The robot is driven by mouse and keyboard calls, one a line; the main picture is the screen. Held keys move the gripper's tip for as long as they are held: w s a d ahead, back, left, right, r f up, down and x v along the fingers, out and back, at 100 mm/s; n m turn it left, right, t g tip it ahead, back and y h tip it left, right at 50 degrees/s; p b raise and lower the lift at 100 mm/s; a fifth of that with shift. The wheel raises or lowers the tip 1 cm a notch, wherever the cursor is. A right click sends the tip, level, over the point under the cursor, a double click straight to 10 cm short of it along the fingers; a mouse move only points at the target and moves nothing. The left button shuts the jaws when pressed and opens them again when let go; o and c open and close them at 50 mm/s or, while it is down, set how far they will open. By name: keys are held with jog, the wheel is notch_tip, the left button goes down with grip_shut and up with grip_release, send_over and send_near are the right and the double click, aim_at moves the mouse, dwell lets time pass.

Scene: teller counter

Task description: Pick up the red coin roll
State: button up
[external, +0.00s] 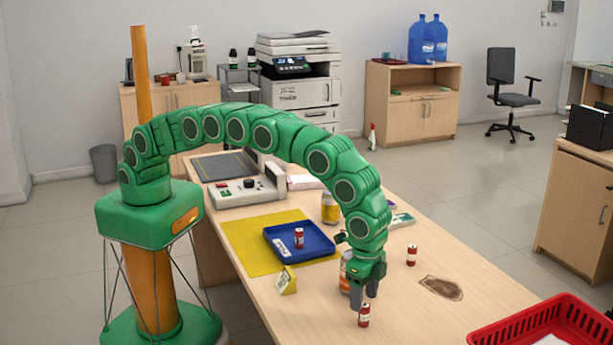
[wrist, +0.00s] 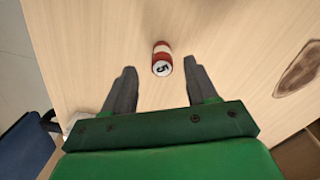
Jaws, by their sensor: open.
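A red coin roll (external: 364,315) with a white band stands upright on the wooden table just below my gripper (external: 365,296). The jaws are open, with a gap on each side of the roll, and hold nothing. Two similar red and white rolls are in the external view: one (external: 299,238) in the blue tray (external: 318,248), one (external: 411,255) on the table to the right.
An orange-and-white bottle (external: 345,272) stands close behind my gripper, partly hidden by it. A yellow-labelled jar (external: 330,208) stands farther back. A small yellow sign (external: 286,282) is to the left. A dark brown patch (external: 440,289) and a red basket (external: 500,333) are to the right.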

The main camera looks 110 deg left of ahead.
aim_at(365, 304)
notch_tip(365, 304, down, 4)
jog(key=shift+w+a+f, duration=0.1)
jog(key=shift+w, duration=0.05)
jog(key=shift+c, duration=0.3)
grip_shut()
